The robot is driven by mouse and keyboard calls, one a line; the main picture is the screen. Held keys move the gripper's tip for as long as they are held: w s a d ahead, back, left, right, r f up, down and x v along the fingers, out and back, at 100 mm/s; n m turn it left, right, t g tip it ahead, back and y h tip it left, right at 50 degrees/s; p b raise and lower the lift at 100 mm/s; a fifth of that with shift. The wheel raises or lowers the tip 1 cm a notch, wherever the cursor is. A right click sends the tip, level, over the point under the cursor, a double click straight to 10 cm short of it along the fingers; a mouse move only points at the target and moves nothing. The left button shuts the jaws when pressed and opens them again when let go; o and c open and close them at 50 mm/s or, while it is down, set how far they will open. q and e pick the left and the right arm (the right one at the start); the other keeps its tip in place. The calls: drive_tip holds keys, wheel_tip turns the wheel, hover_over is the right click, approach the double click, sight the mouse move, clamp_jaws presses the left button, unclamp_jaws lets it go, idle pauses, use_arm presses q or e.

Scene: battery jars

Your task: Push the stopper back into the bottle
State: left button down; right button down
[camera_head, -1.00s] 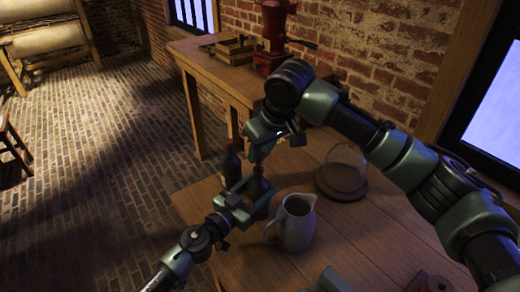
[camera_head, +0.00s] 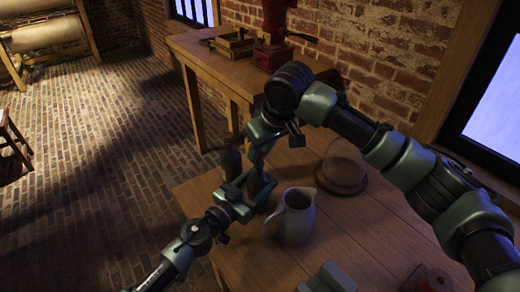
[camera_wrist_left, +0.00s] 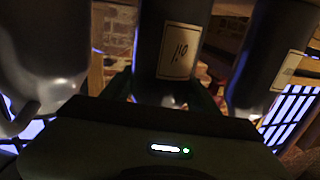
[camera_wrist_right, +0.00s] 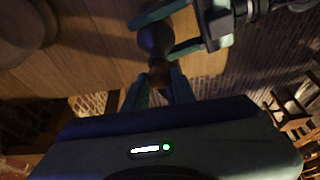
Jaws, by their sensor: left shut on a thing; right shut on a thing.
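A dark bottle (camera_head: 258,184) stands upright near the table's left edge. My left gripper (camera_head: 252,192) is shut around its body. In the left wrist view the bottle (camera_wrist_left: 180,50) bears a pale label with handwriting. My right gripper (camera_head: 260,157) is above the bottle, pointing down, shut on the stopper at its neck. In the right wrist view the bottle (camera_wrist_right: 154,38) lies in line with the fingers, and the brownish stopper (camera_wrist_right: 158,74) shows between them. The fingers partly hide it, so I cannot tell how deep it sits.
A second dark bottle (camera_head: 231,160) stands just behind the held one. A grey jug (camera_head: 293,216) stands close to its right. A glass dome on a round base (camera_head: 342,178) is farther right. A grey block (camera_head: 328,278) lies at the front. The table between is clear.

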sight(251, 189)
drive_tip(key=shift+f, duration=0.65)
drive_tip(key=c, duration=1.1)
unclamp_jaws()
drive_tip(key=v, duration=1.2)
use_arm(q)
drive_tip(key=shift+c, duration=1.6)
unclamp_jaws()
use_arm(e)
drive_tip(key=shift+w, duration=0.1)
use_arm(q)
drive_tip(key=shift+v, duration=3.95)
use_arm(e)
drive_tip(key=shift+r, duration=0.1)
